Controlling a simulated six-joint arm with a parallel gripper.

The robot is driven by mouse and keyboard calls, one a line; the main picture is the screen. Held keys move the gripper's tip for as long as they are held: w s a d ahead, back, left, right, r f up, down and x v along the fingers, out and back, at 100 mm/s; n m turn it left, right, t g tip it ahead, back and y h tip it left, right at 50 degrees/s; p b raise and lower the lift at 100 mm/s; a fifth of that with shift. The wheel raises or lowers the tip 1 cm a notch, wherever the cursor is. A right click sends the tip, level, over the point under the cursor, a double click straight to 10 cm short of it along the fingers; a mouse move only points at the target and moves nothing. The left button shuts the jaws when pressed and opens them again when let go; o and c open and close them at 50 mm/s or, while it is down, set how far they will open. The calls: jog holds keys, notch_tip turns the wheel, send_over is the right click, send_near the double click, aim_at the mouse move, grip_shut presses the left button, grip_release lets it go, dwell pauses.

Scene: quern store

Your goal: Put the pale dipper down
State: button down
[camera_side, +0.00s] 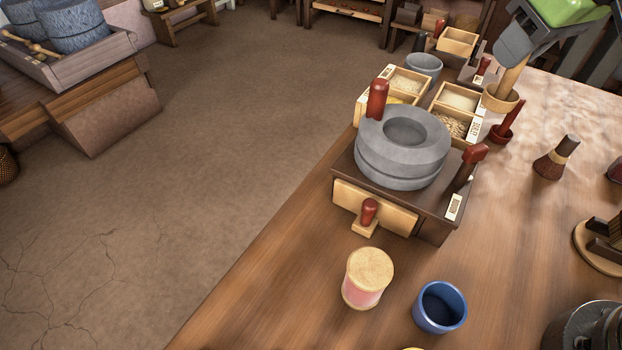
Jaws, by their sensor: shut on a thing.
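The pale dipper (511,76) is at the upper right in the side view, with its light wooden handle up and its round bowl (501,99) down. My gripper (514,52), grey with a green arm part above it, is shut on the top of the handle. The dipper's bowl shows beside the grain boxes, above the far part of the table. I cannot tell whether the bowl touches the tabletop. A dark red dipper (508,123) stands just in front of the pale one.
A grey stone quern (373,162) on a dark wooden base stands left of the dippers. Grain boxes (459,98) and a grey bowl (424,65) are behind it. A brush (556,158) stands to the right. A pale-topped jar (367,285) and blue cup (440,307) stand in front. The table (530,240) is clear right of the quern.

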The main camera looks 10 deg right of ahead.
jog(key=w+a+r+n+g+y, duration=0.1)
jog(key=w+a+r+n, duration=0.2)
jog(key=a, duration=0.6)
jog(key=w+a+n+g+y, duration=0.15)
jog(key=a+n, duration=0.35)
jog(key=a, duration=0.5)
jog(key=s+a+f+n+g, duration=0.2)
jog(key=s+a+f+n, duration=0.4)
jog(key=s+a, duration=0.4)
jog(key=s+a+f+n+g, duration=0.2)
jog(key=s+a+f+n, duration=0.2)
jog(key=s+a+n, duration=0.45)
jog(key=shift+m+y, duration=0.25)
jog(key=shift+d+x, duration=0.15)
jog(key=shift+x, duration=2.45)
jog(key=shift+d+x, duration=0.2)
jog(key=shift+x, duration=2.45)
jog(key=shift+f+g, duration=0.25)
jog(key=c, duration=1)
grip_release()
jog(key=shift+c, duration=0.2)
